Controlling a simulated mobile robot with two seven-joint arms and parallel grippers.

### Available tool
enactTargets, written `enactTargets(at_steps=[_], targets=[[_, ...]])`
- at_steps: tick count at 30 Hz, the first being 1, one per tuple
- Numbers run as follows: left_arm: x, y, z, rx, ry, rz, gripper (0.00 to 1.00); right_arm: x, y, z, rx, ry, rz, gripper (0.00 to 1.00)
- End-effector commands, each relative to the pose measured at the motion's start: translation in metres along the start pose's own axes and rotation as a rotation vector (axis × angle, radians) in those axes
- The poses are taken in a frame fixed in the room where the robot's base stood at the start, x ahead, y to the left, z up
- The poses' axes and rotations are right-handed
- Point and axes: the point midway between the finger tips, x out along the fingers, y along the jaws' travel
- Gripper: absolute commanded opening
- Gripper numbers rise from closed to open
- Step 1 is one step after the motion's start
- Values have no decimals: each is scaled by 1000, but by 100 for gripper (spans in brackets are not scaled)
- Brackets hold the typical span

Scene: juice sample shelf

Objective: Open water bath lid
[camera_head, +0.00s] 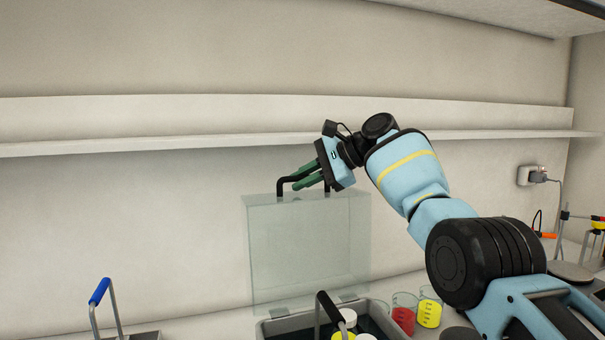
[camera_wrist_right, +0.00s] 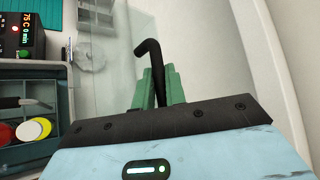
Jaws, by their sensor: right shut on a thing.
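The water bath lid (camera_head: 300,240) is a clear panel standing upright at the back edge of the grey water bath (camera_head: 290,319) in the head view. Its black handle (camera_head: 282,184) is on the lid's top edge and also shows in the right wrist view (camera_wrist_right: 152,62). My right gripper (camera_head: 297,180) has green fingers shut on this handle. In the wrist view the green fingers (camera_wrist_right: 158,84) close around the handle bar. The bath is open, with capped containers inside, and its lower part is cut off by the frame. My left gripper is not in view.
Beakers with red (camera_head: 403,318) and yellow (camera_head: 428,312) contents stand right of the bath. A rack with a blue handle (camera_head: 99,291) is at the left. A wall shelf (camera_head: 180,145) runs behind and above the lid. A lit control panel (camera_wrist_right: 22,35) shows in the wrist view.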

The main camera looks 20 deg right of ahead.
Motion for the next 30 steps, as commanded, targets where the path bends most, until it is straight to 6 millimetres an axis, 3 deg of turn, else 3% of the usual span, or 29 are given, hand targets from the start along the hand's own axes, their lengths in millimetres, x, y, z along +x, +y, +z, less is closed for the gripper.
enactTargets(at_steps=[13, 14, 15, 30], targets=[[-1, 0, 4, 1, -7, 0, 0, 3, 3, -5, 7, 10, 5, 0], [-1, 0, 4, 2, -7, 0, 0, 3, 3, -5, 7, 10, 5, 16], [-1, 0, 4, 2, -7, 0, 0, 3, 3, -5, 7, 9, 4, 22], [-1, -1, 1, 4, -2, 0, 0, 1, 3, -4, 8, 6, 8, 22]])
